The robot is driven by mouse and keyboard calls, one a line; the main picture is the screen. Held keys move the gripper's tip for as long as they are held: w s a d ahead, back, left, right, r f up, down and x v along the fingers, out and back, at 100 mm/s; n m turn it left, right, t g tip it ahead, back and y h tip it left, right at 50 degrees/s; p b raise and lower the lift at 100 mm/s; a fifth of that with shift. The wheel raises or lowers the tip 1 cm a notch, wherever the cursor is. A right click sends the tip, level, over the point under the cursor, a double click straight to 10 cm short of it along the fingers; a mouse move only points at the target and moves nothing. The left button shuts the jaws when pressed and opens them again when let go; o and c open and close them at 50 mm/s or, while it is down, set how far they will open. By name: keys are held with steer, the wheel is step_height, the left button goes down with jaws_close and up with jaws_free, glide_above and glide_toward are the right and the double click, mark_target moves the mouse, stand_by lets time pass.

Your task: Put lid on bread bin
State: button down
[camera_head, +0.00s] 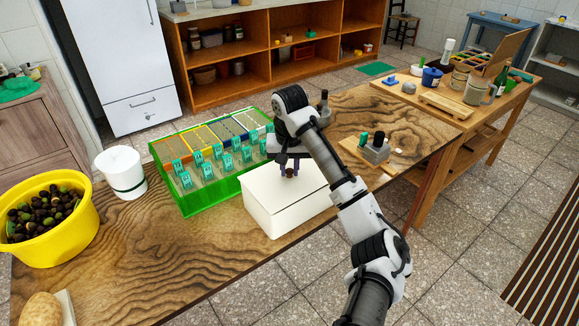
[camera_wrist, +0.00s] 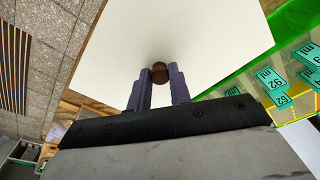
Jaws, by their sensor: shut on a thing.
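The white bread bin (camera_head: 286,214) stands on the wooden table, near its front edge. Its flat white lid (camera_head: 262,185) lies over the top of the bin in the head view, and the lid (camera_wrist: 205,35) fills the upper wrist view. My gripper (camera_head: 289,170) is above the lid, with its fingers pointing down. In the wrist view my gripper (camera_wrist: 159,78) is shut on the round brown knob (camera_wrist: 159,72) of the lid. My arm hides the right part of the lid, and I cannot tell whether the lid is fully seated.
A green tray (camera_head: 200,203) with teal labelled tags is close behind and left of the bin. A white canister (camera_head: 122,174) and a yellow bowl of olives (camera_head: 60,245) are further left. A wooden board with dark items (camera_head: 374,150) is at the right.

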steer(key=shift+f, duration=0.35)
steer(key=c, duration=1.2)
jaws_free()
